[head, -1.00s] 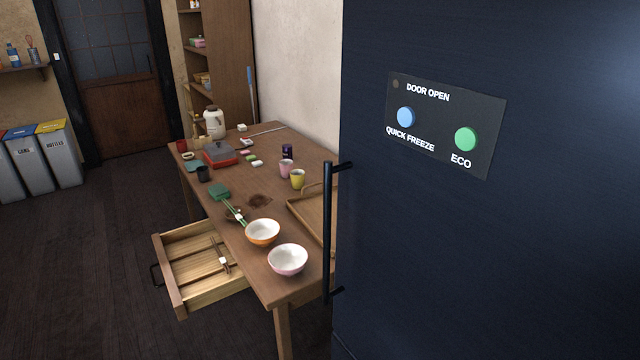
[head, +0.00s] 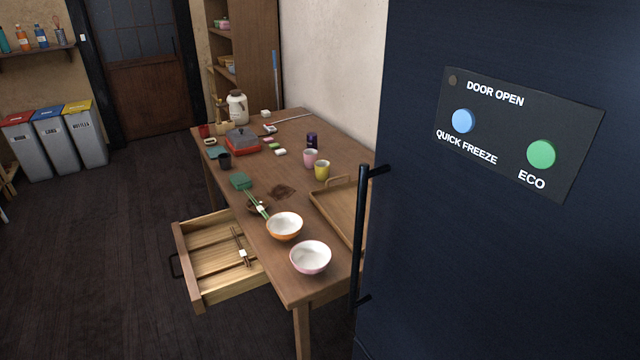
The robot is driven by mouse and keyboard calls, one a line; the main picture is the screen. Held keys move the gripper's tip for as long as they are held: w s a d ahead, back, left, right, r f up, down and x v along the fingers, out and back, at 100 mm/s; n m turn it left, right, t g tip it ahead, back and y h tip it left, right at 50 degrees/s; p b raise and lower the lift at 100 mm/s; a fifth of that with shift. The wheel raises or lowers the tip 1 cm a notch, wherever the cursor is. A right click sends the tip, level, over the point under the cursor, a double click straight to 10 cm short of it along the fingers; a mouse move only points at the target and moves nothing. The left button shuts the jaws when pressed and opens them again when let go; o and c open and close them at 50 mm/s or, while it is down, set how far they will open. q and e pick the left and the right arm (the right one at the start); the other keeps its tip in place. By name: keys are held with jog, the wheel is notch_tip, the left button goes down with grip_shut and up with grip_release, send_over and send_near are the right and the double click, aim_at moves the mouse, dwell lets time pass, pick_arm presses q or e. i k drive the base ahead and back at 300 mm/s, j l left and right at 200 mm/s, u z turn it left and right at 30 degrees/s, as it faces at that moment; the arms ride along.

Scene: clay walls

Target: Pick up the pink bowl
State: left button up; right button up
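The pink bowl (head: 310,258) stands upright on the near corner of the wooden table (head: 284,284), close to the table's front edge. It is white inside, looks empty, and its outside is pale pink. An orange bowl (head: 284,227) stands just behind it and a little to the left. Neither of my grippers shows in the head view.
A dark fridge (head: 480,270) with a vertical handle (head: 360,240) fills the right side and hides part of the table and a wooden tray (head: 335,212). An open drawer (head: 215,262) juts out left of the table. The floor (head: 90,260) at left is clear.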

aim_at(310, 257)
jog(key=j+z, duration=0.1)
jog(key=z, duration=0.4)
jog(key=i+j+z, duration=0.25)
jog(key=j, duration=0.3)
jog(key=j+z, duration=0.3)
jog(key=j, duration=0.2)
jog(key=i+j+z, duration=0.1)
jog(key=j+z, duration=0.15)
jog(key=j, duration=0.35)
